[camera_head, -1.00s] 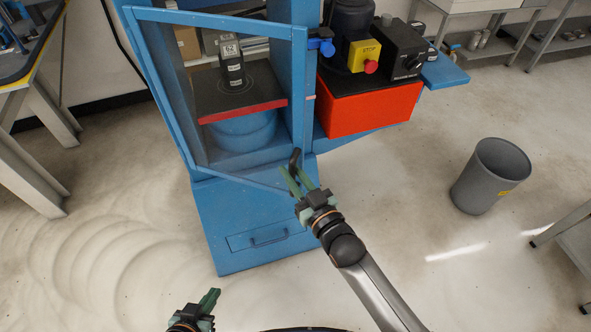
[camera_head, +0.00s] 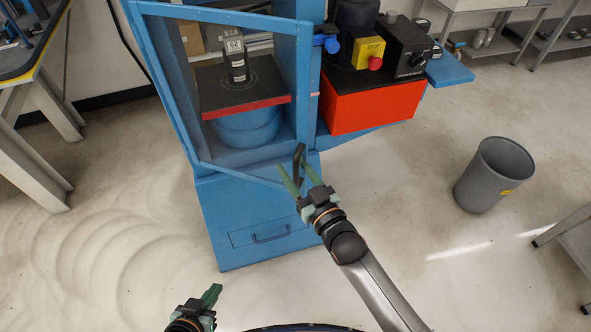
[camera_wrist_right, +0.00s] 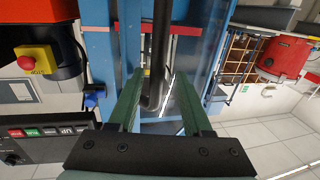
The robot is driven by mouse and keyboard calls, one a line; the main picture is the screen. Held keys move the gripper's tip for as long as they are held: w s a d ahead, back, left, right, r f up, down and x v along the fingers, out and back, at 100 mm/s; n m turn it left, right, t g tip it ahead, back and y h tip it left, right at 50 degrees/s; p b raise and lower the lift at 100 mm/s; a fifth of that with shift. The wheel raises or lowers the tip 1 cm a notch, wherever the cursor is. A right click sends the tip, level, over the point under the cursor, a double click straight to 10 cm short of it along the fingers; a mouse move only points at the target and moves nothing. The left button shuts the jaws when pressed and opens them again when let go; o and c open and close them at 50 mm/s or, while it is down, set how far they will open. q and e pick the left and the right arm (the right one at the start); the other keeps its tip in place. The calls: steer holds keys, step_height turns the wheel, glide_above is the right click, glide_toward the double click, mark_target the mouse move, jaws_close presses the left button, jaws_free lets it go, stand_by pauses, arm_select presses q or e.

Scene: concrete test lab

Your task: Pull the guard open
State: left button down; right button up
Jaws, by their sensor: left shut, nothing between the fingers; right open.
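The guard (camera_head: 215,15) is a blue-framed see-through door on the front of the blue machine. Its dark bent handle (camera_head: 298,160) is at the lower right of the frame. My right gripper (camera_head: 297,172) is open at the handle, one finger on each side. In the right wrist view, the handle (camera_wrist_right: 159,65) runs between the two green fingers of the right gripper (camera_wrist_right: 158,82); I cannot tell whether they touch it. My left gripper (camera_head: 216,291) is shut and empty, low in the head view, away from the machine.
A red box (camera_head: 373,104) with a yellow stop-button box (camera_head: 368,51) is on the right. A grey bin (camera_head: 493,175) stands on the floor. The floor before the machine is clear.

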steer(key=v, duration=1.2)
steer(key=shift+s, duration=0.25)
steer(key=shift+d, duration=0.15)
